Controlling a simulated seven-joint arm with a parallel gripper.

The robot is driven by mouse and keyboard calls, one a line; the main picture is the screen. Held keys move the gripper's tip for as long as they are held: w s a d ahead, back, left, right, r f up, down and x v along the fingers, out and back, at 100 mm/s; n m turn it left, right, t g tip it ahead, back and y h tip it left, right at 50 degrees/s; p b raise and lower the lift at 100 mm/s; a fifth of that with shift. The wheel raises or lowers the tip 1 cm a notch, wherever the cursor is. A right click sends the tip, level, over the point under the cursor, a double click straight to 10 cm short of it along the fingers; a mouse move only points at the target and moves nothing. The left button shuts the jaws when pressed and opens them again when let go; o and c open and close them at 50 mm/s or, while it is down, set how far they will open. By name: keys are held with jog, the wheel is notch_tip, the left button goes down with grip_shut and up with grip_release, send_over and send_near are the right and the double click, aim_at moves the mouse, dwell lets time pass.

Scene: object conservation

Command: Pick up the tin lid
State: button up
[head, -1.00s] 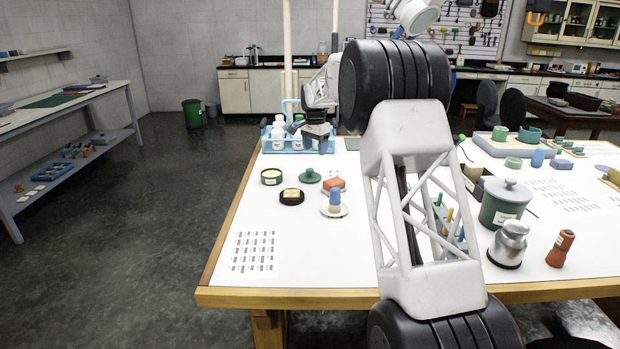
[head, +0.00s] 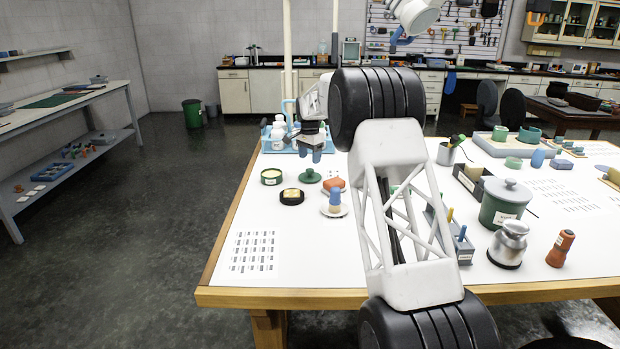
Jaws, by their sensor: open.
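The tin lid (head: 308,176) is a dark green disc with a small knob. It lies on the white table top, right of an open green tin (head: 271,177) with pale contents. My gripper (head: 309,153) points down, open and empty, just above and behind the lid in the picture. A small gap shows between the fingers and the lid. The lid is in plain view.
A black-rimmed dish (head: 291,197), an orange block (head: 334,184) and a blue-topped peg on a white saucer (head: 326,213) stand close by. A blue tray (head: 272,148) with white bottles is behind. The table's left front is clear except for a printed sheet (head: 254,251).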

aim_at(310, 169)
jog(key=shift+f, duration=0.6)
jog(key=shift+f, duration=0.15)
jog(key=shift+s+f, duration=0.1)
jog(key=shift+f, duration=2.35)
jog(key=c, duration=1)
jog(key=shift+r, duration=0.1)
jog(key=shift+r, duration=4.95)
